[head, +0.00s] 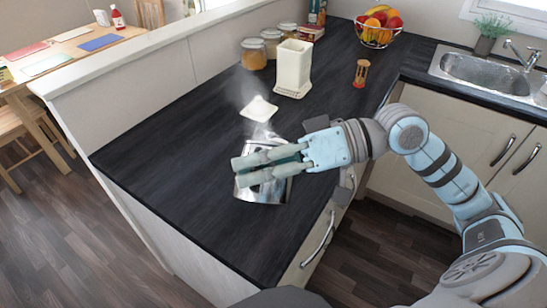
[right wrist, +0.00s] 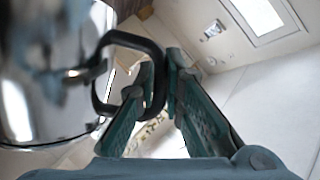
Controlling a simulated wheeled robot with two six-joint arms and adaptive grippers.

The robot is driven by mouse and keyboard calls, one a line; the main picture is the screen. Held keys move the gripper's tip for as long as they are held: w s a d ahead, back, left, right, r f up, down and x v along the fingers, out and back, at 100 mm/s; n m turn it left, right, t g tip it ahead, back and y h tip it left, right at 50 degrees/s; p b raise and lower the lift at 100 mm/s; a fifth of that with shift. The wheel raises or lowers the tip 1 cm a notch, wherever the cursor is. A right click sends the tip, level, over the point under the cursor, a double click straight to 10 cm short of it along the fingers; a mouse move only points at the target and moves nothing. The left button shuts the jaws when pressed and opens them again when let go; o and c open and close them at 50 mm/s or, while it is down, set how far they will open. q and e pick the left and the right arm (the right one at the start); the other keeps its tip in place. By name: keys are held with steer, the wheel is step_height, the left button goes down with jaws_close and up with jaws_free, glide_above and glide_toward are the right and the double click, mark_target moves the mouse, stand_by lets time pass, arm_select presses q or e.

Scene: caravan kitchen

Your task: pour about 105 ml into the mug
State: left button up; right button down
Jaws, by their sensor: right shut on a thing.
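A shiny metal jug (head: 272,190) is at the front of the dark worktop, partly hidden behind my right gripper (head: 262,168). In the right wrist view the jug's mirror-like body (right wrist: 45,70) fills the left side. Its black loop handle (right wrist: 128,38) lies between the fingers of my right gripper (right wrist: 160,72), which is shut on it. Whether the jug touches the worktop or is tilted, I cannot tell. Pale steam hangs above and behind the jug. A small white squarish thing (head: 259,108) lies behind it; I cannot make out a mug for sure. My left gripper is out of view.
A tall cream holder (head: 293,66) stands behind the white thing. Jars (head: 254,54) line the back, with a fruit bowl (head: 378,28) and an hourglass (head: 361,73) to the right. The sink (head: 480,70) is far right. The worktop's left part is clear.

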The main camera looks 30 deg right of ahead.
mark_target(260, 148)
steer(key=shift+r, duration=0.45)
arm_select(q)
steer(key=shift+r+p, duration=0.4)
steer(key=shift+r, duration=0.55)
arm_select(e)
steer(key=shift+w+d+r+m+y, duration=0.25)
steer(key=shift+w+d+r+m, duration=0.15)
steer(key=shift+r, duration=0.2)
steer(key=shift+w+d+r+m+y, duration=0.25)
steer(key=shift+w+d+r+m, duration=0.15)
steer(key=shift+r, duration=0.15)
arm_select(q)
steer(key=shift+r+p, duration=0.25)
steer(key=shift+p, duration=0.05)
arm_select(e)
steer(key=shift+w+d+r+m+g, duration=0.25)
steer(key=shift+w+r+m+g, duration=0.05)
steer(key=shift+r+m, duration=0.1)
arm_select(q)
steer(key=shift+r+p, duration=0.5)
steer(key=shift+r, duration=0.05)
arm_select(e)
steer(key=shift+w+d+r+m+y, duration=0.5)
steer(key=shift+w+d+r+m, duration=0.1)
steer(key=shift+w+r, duration=0.2)
